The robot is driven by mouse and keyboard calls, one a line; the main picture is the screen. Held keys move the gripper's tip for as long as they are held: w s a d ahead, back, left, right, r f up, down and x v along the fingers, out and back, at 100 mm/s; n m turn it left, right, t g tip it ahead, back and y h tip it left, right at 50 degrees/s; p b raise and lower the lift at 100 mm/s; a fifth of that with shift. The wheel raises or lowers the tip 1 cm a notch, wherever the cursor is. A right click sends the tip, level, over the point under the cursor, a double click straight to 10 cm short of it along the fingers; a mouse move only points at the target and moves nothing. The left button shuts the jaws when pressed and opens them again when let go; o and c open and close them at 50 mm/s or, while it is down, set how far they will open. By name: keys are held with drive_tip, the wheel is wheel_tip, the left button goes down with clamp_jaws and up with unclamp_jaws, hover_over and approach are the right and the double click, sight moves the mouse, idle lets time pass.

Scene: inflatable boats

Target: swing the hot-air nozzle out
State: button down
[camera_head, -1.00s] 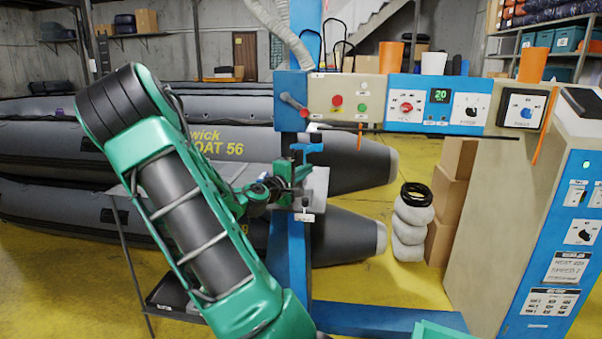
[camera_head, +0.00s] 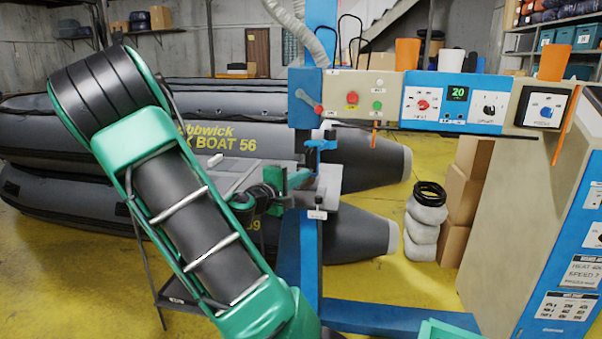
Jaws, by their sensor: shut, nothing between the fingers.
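The welding machine's control head (camera_head: 345,98) stands right of centre on a blue post (camera_head: 311,262). Below the head hangs a blue bracket (camera_head: 322,145). Beneath it is a grey metal plate-like part (camera_head: 329,180) with a small white label (camera_head: 317,214). I cannot tell for sure which of these small parts is the hot-air nozzle. A lever with a red knob (camera_head: 317,109) sits on the head's left side. My gripper (camera_head: 303,181) is shut and empty, just left of the grey part. Whether it touches is unclear. My green arm hides part of the area to the left.
Grey inflatable boats (camera_head: 225,135) lie behind my arm. A dark stand (camera_head: 178,291) is low on the left. Cardboard boxes (camera_head: 465,200) and stacked pale rolls (camera_head: 425,220) stand right of the post. A blue-and-beige cabinet (camera_head: 570,255) closes the right side. Yellow floor lies open between.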

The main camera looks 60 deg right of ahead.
drive_tip(key=shift+s+a, duration=0.2)
drive_tip(key=shift+a, duration=0.45)
drive_tip(key=shift+s+a, duration=0.15)
drive_tip(key=shift+a, duration=0.45)
drive_tip(key=w+d+f, duration=0.1)
drive_tip(key=w, duration=1.2)
drive_tip(key=shift+g, duration=0.3)
drive_tip(key=shift+d, duration=0.1)
drive_tip(key=s+d, duration=0.5)
drive_tip(key=d, duration=0.5)
drive_tip(key=shift+d, duration=0.15)
drive_tip(key=shift+s, duration=0.1)
